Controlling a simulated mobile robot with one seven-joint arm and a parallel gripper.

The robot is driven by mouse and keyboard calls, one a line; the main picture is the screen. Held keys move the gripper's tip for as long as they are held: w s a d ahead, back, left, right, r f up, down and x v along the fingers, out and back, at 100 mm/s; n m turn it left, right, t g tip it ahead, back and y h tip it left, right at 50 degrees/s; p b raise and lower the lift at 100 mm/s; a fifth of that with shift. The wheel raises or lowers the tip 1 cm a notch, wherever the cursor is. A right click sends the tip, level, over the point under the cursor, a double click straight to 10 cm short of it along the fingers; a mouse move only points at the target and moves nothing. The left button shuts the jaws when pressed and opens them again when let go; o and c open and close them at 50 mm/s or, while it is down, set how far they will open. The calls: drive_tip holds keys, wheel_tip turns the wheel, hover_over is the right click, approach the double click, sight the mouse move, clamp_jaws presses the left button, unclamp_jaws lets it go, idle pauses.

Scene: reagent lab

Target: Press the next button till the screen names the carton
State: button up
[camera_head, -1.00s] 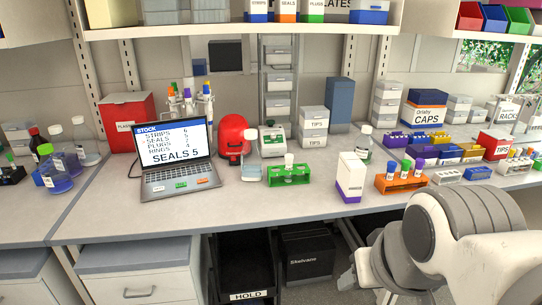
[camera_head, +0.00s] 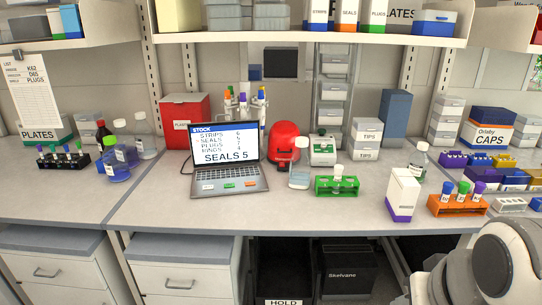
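The laptop (camera_head: 224,160) stands open on the bench, left of centre. Its screen (camera_head: 223,145) is headed STOCK, lists STRIPS, SEALS, PLUGS and RINGS with numbers, and reads SEALS 5 in large letters. My arm is at the lower right, away from the laptop.
A green rack (camera_head: 337,187), a clear bottle (camera_head: 300,168) and a red device (camera_head: 286,143) stand right of the laptop. Cartons marked STRIPS, SEALS (camera_head: 347,14) and PLUGS stand on the shelf.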

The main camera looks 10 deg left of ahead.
clamp_jaws()
idle(1.4)
